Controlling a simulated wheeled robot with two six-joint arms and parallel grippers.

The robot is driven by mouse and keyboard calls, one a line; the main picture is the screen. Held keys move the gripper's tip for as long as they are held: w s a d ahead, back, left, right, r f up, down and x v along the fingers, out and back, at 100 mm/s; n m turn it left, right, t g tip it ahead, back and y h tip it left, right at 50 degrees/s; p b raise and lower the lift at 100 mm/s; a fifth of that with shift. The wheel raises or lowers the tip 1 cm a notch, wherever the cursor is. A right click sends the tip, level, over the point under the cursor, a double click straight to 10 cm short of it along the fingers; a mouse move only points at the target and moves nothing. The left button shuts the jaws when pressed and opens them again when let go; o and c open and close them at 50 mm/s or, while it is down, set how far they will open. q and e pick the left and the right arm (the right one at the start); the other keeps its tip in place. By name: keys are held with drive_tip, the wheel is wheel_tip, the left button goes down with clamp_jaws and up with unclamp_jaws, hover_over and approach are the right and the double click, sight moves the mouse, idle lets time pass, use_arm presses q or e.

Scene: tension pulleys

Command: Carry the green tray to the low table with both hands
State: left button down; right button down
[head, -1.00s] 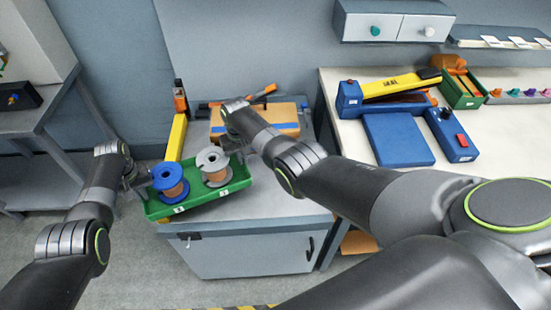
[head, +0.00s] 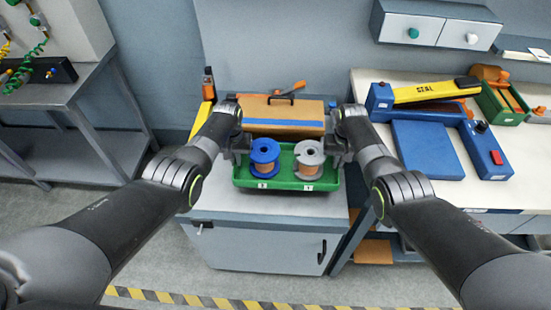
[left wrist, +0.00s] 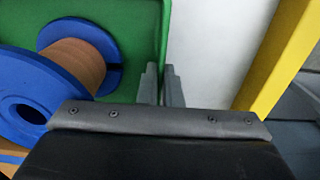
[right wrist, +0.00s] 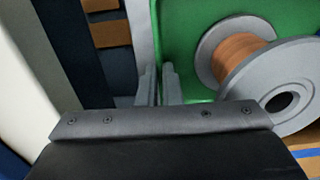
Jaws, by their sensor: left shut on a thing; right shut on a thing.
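The green tray (head: 286,184) is level in the head view, in front of me over the top of a grey cabinet (head: 262,248). I cannot tell whether it touches the cabinet top. It bears a blue spool (head: 264,150) on the left and a grey spool (head: 309,149) on the right, both wound with copper-coloured wire. My left gripper (head: 240,150) is shut on the tray's left wall, which also shows in the left wrist view (left wrist: 165,30). My right gripper (head: 338,152) is shut on the right wall, seen in the right wrist view (right wrist: 153,30). I cannot tell which surface is the low table.
A cardboard box (head: 283,112) with blue tape stands behind the tray. A yellow post (head: 203,117) is at its left. A white workbench (head: 478,190) with a blue fixture (head: 430,150) is at right. A grey table (head: 65,92) is at far left, with floor between.

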sight(239, 169)
use_arm(q)
drive_tip(key=shift+w+d+f+b, duration=0.2)
drive_tip(key=shift+f+b, duration=0.1)
drive_tip(key=shift+f, duration=0.2)
use_arm(e)
drive_tip(key=shift+d+f, duration=0.15)
drive_tip(key=shift+f, duration=0.35)
use_arm(q)
drive_tip(key=shift+a+r, duration=0.1)
use_arm(e)
drive_tip(key=shift+r, duration=0.1)
